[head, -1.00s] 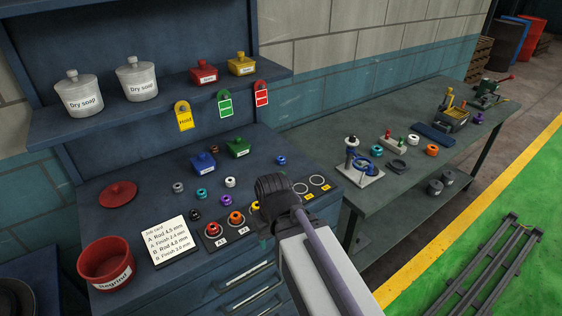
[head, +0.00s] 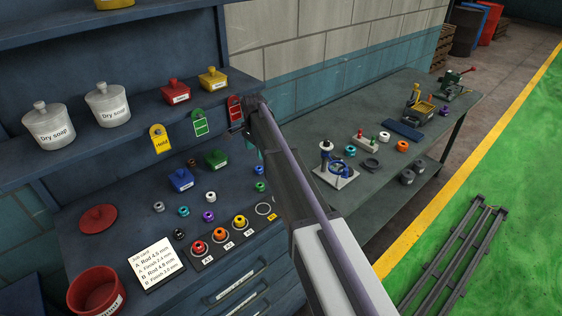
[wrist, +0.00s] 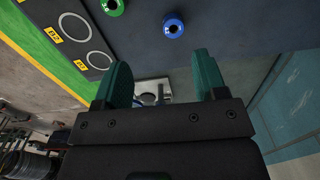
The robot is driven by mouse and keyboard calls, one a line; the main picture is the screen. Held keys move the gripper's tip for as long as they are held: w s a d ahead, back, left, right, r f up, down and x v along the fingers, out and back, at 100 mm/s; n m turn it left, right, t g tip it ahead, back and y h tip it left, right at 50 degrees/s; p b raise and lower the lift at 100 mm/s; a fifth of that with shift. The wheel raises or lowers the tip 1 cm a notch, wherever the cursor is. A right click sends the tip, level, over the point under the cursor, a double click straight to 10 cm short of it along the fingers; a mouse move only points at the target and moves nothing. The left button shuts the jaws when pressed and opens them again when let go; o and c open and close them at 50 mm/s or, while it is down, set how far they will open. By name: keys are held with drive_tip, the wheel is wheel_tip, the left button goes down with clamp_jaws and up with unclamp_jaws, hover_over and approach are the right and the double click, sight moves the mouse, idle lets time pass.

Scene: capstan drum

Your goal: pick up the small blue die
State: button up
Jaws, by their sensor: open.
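In the head view my gripper is mostly hidden by my own arm, up near the hanging tags.
A green die (wrist: 113,7) lies close to the blue one. A ringed tray (head: 222,238) holds red, orange and yellow dies. A blue box (head: 181,180) and green box (head: 216,159) stand left. The shelf (head: 120,135) with hanging tags is above. A side table (head: 350,120) stands right.

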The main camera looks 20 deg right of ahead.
sight(259, 168)
drive_tip(key=f+m+b, duration=0.2)
drive_tip(key=f+b, duration=0.1)
drive_tip(key=w+f+m+b, duration=0.1)
drive_tip(key=f+m+b, duration=0.1)
drive_tip(key=f+b, duration=0.2)
drive_tip(key=w+d+f+m+b, duration=0.1)
drive_tip(key=f+m+b, duration=0.1)
drive_tip(key=f+b, duration=0.2)
drive_tip(key=shift+w+f, duration=0.2)
drive_tip(key=shift+f, duration=0.05)
drive_tip(key=shift+r, duration=0.25)
drive_tip(key=shift+c, duration=0.3)
drive_tip(key=c, duration=1)
drive_tip(key=shift+r, duration=0.1)
